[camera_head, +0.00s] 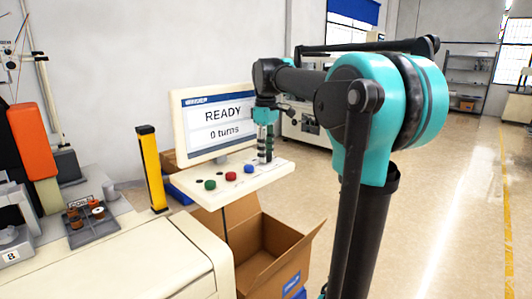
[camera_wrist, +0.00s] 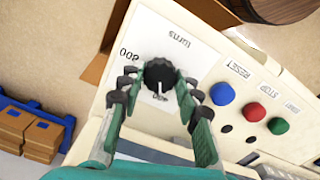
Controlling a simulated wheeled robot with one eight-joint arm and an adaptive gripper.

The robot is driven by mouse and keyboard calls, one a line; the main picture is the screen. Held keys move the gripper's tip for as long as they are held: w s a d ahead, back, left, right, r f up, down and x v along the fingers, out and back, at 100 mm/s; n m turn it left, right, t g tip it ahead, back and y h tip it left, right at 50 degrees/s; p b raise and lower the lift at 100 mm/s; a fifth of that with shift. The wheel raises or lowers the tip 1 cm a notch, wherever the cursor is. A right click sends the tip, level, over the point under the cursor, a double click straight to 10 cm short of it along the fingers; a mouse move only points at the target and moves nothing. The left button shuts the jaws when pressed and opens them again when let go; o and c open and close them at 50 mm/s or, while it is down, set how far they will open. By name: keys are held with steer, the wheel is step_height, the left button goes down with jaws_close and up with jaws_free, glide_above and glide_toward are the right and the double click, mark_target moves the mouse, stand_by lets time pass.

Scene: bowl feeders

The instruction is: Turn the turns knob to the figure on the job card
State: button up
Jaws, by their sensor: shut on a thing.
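The turns knob (camera_wrist: 160,72) is black and round with a white pointer line, on a white plate printed "turns" in the wrist view. The pointer is toward the lower edge of the picture. Figures by the knob appear upside down and are partly covered. My gripper (camera_wrist: 158,82) is shut on the knob, one finger on each side. In the head view my gripper (camera_head: 265,155) points down at the right end of the control panel (camera_head: 265,180) and hides the knob. The screen (camera_head: 218,120) reads "READY" and "0 turns". I cannot make out a job card.
Blue (camera_wrist: 222,93), red (camera_wrist: 255,111) and green (camera_wrist: 278,126) buttons stand beside the knob's plate. An open cardboard box (camera_head: 285,262) is below the panel. A yellow post (camera_head: 152,170) and a grey parts tray (camera_head: 88,228) are to the left.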

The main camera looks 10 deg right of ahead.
stand_by(0.3)
steer(key=o, duration=1.2)
steer(key=shift+c, duration=0.2)
step_height(320, 180, up, 12)
